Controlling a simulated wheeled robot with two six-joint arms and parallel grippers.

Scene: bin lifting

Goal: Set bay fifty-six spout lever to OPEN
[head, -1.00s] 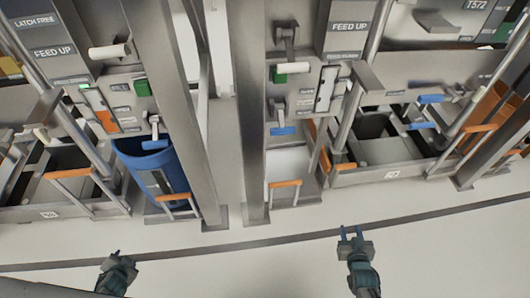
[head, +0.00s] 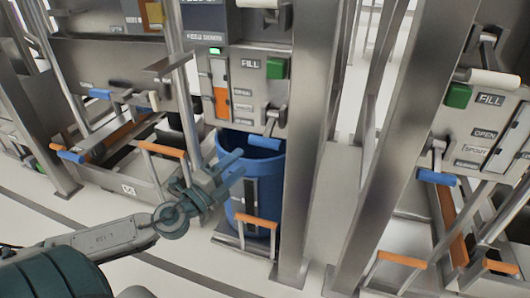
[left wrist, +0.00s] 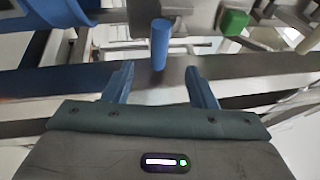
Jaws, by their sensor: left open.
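A lever with a blue handle (head: 264,143) hangs at the lower right of a grey panel (head: 240,75), above a blue bin (head: 268,175). I take it as the spout lever; no bay number is readable. My left gripper (head: 240,166) is open and empty, just left of and below this handle, in front of the bin. In the left wrist view the blue handle (left wrist: 160,45) lies ahead of the fingertips (left wrist: 160,80), in line with the gap between them. It looks apart from both fingers. My right gripper is out of view.
A steel post (head: 310,150) stands close on the right. The neighbouring panel at right has another blue handle (head: 438,178), near labels OPEN and SPOUT.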

